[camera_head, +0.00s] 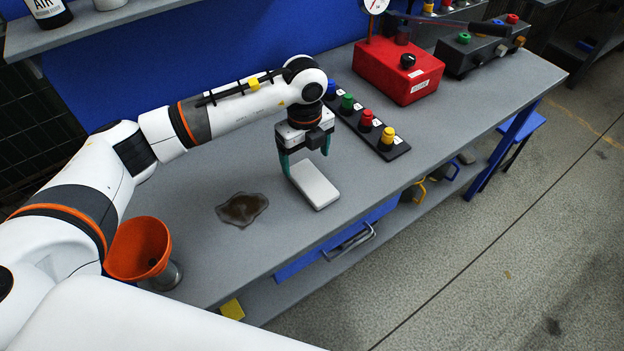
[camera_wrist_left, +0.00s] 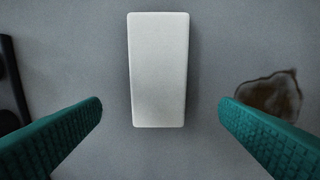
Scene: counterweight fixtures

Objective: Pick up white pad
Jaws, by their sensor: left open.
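The white pad (camera_head: 314,185) is a flat rectangular block lying on the grey workbench (camera_head: 240,260), near its front edge. In the left wrist view the white pad (camera_wrist_left: 158,70) lies lengthwise, centred between the fingers and mostly ahead of their tips. My left gripper (camera_head: 305,160) is open above the far end of the pad, with green fingers apart. In the left wrist view the gripper (camera_wrist_left: 160,105) shows a finger on each side, with a clear gap to the pad. My right gripper is not in view.
A brown spill (camera_head: 242,209) lies left of the pad. A black strip with coloured knobs (camera_head: 366,121) sits to the right, with a red gauge box (camera_head: 398,72) behind it. An orange funnel (camera_head: 138,248) stands at the bench's left end. Bare bench surrounds the pad.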

